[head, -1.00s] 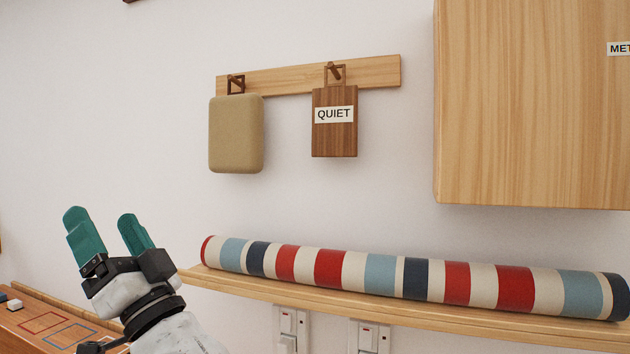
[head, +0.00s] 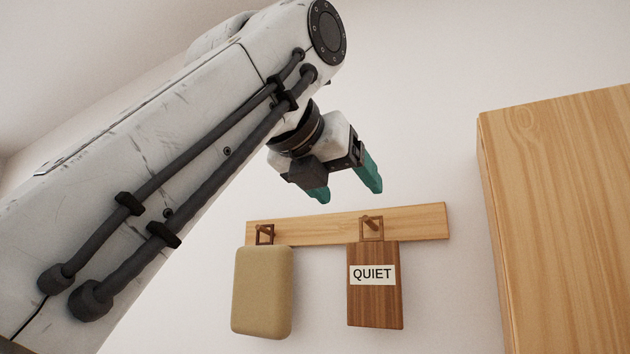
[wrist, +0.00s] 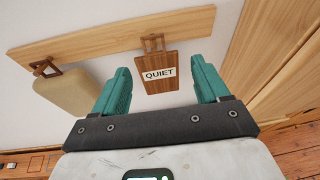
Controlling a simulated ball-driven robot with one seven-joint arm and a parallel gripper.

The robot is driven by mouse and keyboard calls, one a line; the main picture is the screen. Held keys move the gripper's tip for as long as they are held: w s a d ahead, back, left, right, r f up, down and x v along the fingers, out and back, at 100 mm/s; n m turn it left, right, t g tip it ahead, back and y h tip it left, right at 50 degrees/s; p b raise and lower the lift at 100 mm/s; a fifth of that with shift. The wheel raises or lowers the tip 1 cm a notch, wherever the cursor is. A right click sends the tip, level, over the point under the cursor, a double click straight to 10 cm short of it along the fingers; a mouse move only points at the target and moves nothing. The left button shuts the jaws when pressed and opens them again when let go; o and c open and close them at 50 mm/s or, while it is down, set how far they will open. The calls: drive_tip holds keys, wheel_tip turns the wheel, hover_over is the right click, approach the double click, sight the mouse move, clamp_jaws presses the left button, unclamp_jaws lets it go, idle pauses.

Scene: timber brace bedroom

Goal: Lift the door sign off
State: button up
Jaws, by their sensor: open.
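The door sign (head: 375,303) is a dark wooden board with a white "QUIET" label. It hangs by a square wooden loop (head: 371,229) from a peg on the light wooden rail (head: 430,222). My gripper (head: 345,190) is open and empty, above the rail and a little left of the sign in the head view. In the wrist view the sign (wrist: 158,82) appears between the two teal fingers (wrist: 158,84), apart from both.
A beige padded block (head: 262,292) hangs from the rail's left peg; it also shows in the wrist view (wrist: 70,95). A large wooden cabinet (head: 560,220) stands out from the wall to the right. The wall above the rail is clear.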

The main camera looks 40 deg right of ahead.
sight(365, 216)
drive_tip(key=shift+t+y, duration=0.4)
drive_tip(key=shift+y, duration=0.4)
drive_tip(key=p+x, duration=0.2)
drive_tip(key=x, duration=0.8)
drive_tip(key=shift+w+d+f+p, duration=0.1)
drive_tip(key=shift+w+d+p, duration=0.15)
drive_tip(key=shift+p, duration=0.1)
drive_tip(key=c, duration=1.1)
drive_tip(key=shift+r+p, duration=0.4)
drive_tip(key=shift+r, duration=0.35)
drive_tip(key=shift+c, duration=0.2)
drive_tip(key=shift+a, duration=0.15)
drive_tip(key=s+a, duration=0.3)
drive_tip(key=a, duration=0.5)
drive_tip(key=shift+r, duration=0.5)
drive_tip(key=shift+a, duration=0.1)
idle(0.3)
